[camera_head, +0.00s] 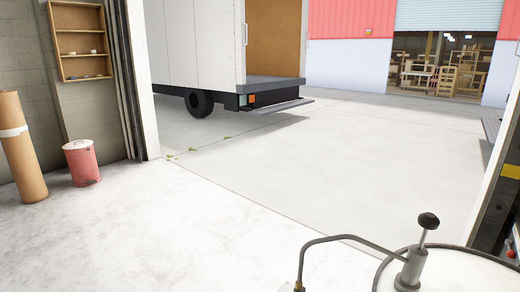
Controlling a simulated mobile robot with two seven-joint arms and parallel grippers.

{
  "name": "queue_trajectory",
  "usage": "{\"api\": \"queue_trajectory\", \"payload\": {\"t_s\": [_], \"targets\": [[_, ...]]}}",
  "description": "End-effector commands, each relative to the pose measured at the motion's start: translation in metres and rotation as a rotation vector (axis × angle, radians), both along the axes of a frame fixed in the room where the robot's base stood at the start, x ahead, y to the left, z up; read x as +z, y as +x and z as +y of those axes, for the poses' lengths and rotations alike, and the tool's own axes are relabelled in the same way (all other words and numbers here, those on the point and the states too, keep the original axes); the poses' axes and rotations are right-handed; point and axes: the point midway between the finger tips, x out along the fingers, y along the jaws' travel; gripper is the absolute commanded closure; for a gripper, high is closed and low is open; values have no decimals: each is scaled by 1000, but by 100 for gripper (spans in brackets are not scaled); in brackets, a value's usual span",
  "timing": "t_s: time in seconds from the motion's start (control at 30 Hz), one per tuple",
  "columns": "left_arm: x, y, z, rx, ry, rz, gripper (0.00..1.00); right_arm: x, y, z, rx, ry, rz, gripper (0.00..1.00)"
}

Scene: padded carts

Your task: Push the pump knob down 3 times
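The black pump knob (428,221) sits on top of a slim metal rod at the lower right. The rod stands up out of a grey pump body (411,270), and a good length of it shows below the knob. The pump is on the pale round top of a drum (465,272), cut off by the bottom edge. A bent metal spout (345,238) runs left from the pump and turns down near the bottom edge. Neither of my grippers is in view.
A red bin (82,162) and a tall brown roll (20,148) stand by the left wall, under a small wooden shelf (80,40). A truck (225,45) is parked outside the open doorway. The pale floor between is clear.

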Motion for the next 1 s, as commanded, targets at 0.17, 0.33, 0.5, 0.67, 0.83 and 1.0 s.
{"api": "queue_trajectory", "payload": {"t_s": [0.17, 0.33, 0.5, 0.67, 0.83, 1.0], "targets": [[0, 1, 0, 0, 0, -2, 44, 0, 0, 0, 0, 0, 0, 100], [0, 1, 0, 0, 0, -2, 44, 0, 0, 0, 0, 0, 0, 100], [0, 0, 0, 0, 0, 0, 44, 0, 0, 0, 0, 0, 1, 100], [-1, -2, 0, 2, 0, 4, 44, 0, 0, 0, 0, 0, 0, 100], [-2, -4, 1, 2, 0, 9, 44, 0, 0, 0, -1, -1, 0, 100], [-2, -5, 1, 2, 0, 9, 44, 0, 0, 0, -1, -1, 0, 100]]}}
